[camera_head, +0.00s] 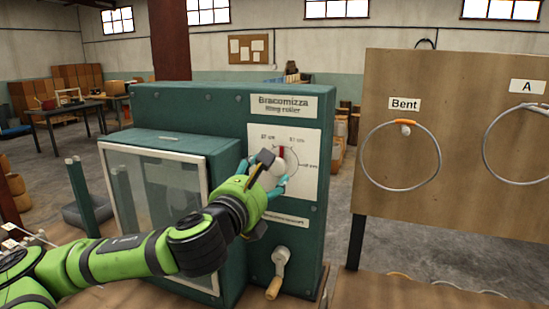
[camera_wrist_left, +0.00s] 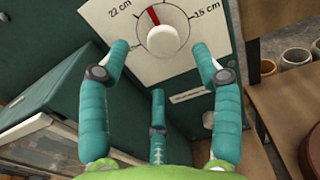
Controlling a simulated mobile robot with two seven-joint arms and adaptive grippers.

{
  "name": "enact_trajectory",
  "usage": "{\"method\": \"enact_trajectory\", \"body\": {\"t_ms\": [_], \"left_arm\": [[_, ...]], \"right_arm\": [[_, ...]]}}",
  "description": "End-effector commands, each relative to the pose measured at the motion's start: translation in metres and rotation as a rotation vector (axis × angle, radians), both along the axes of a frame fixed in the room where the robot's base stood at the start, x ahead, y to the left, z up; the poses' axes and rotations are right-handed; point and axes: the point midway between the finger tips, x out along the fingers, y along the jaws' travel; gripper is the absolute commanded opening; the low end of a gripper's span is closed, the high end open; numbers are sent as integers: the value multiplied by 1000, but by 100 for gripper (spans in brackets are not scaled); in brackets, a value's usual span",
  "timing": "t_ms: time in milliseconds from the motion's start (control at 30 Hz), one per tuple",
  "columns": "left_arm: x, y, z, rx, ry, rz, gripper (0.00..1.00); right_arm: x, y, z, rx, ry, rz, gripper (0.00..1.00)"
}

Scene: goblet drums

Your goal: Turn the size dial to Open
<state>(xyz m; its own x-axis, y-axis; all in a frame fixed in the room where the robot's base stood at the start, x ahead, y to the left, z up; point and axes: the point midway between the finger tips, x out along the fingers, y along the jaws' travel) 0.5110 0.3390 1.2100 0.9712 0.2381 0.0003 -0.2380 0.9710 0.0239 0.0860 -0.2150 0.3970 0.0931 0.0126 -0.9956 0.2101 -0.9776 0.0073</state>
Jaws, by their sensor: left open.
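The size dial (camera_wrist_left: 164,42) is a white round knob with a red pointer on a white scale plate (camera_head: 307,180) on the green machine. In the left wrist view the pointer slants up and slightly left, between "22 cm" and "15 cm" marks. In the head view the red pointer (camera_head: 282,153) points up, and my gripper hides part of the knob. No "Open" mark is readable. My left gripper (camera_head: 268,172) is in front of the dial; in the left wrist view its open fingers (camera_wrist_left: 162,52) lie on either side of the knob, contact unclear. My right gripper is not in view.
A crank with a wooden handle (camera_head: 275,287) sits below the dial. A glazed box (camera_head: 215,155) juts from the machine left of the dial. A wooden board (camera_head: 455,75) with hoops labelled "Bent" and "A" stands at the right.

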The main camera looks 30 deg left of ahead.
Motion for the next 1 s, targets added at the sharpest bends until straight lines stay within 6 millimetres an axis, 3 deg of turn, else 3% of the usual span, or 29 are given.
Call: {"method": "enact_trajectory", "body": {"t_ms": [33,167,300,433,833,967,1000], "left_arm": [[3,1,6,1,7,1,65],[8,2,4,4,7,-5,65],[34,8,1,0,2,-3,65],[47,11,0,0,1,-4,65],[53,13,-1,3,1,-5,65],[53,13,-1,3,0,-5,13],[53,13,-1,3,0,-5,9]], "right_arm": [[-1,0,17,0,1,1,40],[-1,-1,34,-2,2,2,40],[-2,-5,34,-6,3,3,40],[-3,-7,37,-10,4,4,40],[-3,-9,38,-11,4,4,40],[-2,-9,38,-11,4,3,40],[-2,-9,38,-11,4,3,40]]}}
